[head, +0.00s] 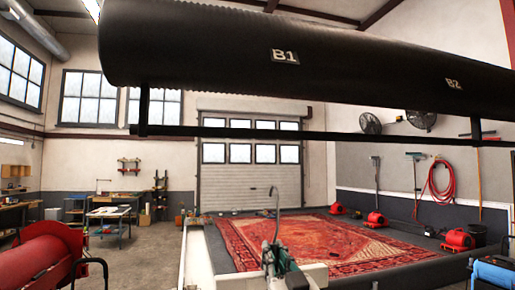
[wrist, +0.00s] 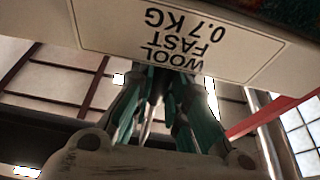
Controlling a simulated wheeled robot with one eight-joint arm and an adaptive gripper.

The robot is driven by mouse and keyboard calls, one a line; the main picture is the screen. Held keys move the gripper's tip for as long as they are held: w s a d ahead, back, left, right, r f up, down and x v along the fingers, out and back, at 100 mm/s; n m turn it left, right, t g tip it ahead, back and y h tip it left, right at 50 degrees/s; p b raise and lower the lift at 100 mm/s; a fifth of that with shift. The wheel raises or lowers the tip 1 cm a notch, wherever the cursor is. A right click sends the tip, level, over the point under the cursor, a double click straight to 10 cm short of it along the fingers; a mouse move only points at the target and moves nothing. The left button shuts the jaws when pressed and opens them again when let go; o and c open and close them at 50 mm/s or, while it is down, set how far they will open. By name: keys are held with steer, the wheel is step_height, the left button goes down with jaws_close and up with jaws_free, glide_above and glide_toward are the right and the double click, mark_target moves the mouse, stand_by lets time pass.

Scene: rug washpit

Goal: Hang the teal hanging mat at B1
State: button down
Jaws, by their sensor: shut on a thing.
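In the wrist view my gripper (wrist: 165,85) has its dark green fingers shut on the hanging mat (wrist: 50,20), at the top of the picture. The part of the mat that shows is a pale band with a white label (wrist: 110,28) reading WOOL FAST 0.7 KG, upside down. A dark, mottled patch shows at the top right corner. The rest of the mat is out of the picture. In the head view a thick black roller (head: 200,60) crosses the top, with the B1 plate (head: 285,57) near its middle.
A B2 plate (head: 454,85) sits further right on the roller, and a thin dark rail (head: 240,133) runs below it. A red patterned rug (head: 310,240) lies beyond. A red machine (head: 40,260) stands at lower left. Several red blowers (head: 457,240) stand at right.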

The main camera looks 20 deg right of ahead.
steer(key=s+r+p, duration=0.6)
steer(key=r+p, duration=0.3)
steer(key=p, duration=0.5)
steer(key=s+r+p, duration=0.6)
steer(key=r+p, duration=0.3)
steer(key=p, duration=0.5)
steer(key=w+b, duration=0.4)
steer(key=w, duration=0.4)
steer(key=shift+w, duration=0.25)
steer(key=shift+w+b, duration=1.35)
steer(key=shift+w, duration=1.5)
steer(key=shift+f, duration=0.1)
